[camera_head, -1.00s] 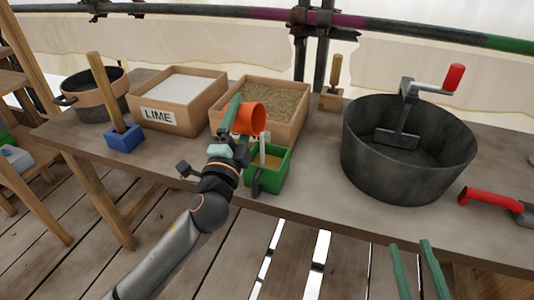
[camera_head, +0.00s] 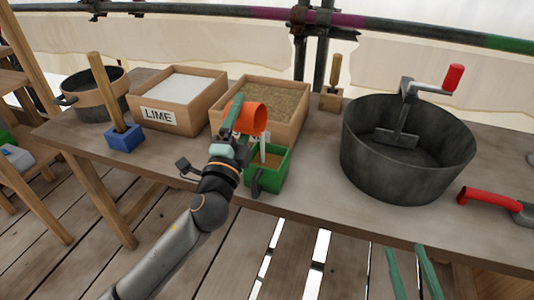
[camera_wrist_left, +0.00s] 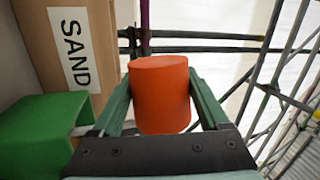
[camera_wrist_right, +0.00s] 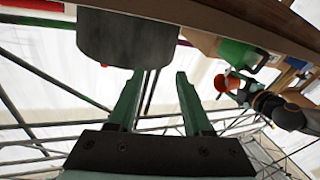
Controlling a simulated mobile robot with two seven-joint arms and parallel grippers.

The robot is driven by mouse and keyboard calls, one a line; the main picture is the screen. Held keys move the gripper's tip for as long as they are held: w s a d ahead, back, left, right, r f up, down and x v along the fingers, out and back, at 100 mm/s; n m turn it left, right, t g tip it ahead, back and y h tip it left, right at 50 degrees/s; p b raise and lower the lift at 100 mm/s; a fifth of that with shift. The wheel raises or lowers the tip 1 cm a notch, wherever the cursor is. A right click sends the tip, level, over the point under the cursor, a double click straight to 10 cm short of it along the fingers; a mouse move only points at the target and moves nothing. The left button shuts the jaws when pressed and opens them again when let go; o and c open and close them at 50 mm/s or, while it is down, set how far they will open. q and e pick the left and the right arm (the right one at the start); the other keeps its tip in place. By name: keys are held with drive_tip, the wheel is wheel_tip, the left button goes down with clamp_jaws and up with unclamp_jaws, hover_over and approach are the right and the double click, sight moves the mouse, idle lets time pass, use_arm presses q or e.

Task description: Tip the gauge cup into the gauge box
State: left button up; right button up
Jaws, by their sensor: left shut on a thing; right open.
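The orange gauge cup (camera_head: 249,117) is tipped onto its side above the green gauge box (camera_head: 279,172), its open mouth facing right in the head view. My left gripper (camera_head: 237,122) is shut on the cup, which also shows between the fingers in the left wrist view (camera_wrist_left: 160,95). The gauge box stands at the table's front edge with tan material inside; a pale upright piece shows at its back. Its green side (camera_wrist_left: 35,135) is at the left of the left wrist view. My right gripper (camera_wrist_right: 155,100) is open and empty, low at the front right.
The sand box (camera_head: 297,127) stands behind the gauge box, the lime box (camera_head: 170,118) to its left. A large dark tub (camera_head: 360,165) with a red-handled paddle is to the right. A blue-based tool (camera_head: 124,137) and a dark pot (camera_head: 92,105) stand at left.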

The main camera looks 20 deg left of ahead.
drive_tip(key=shift+f, duration=0.15)
use_arm(q)
drive_tip(key=shift+d+r+m, duration=0.1)
drive_tip(key=shift+r+m, duration=0.05)
drive_tip(key=shift+m, duration=0.25)
use_arm(e)
drive_tip(key=shift+f+g, duration=0.4)
drive_tip(key=shift+f, duration=0.35)
use_arm(q)
drive_tip(key=shift+m, duration=0.3)
use_arm(e)
drive_tip(key=shift+f, duration=0.35)
use_arm(q)
drive_tip(key=shift+d+h, duration=0.1)
drive_tip(key=shift+h, duration=0.2)
drive_tip(key=shift+m, duration=0.3)
use_arm(e)
drive_tip(key=shift+r, duration=0.1)
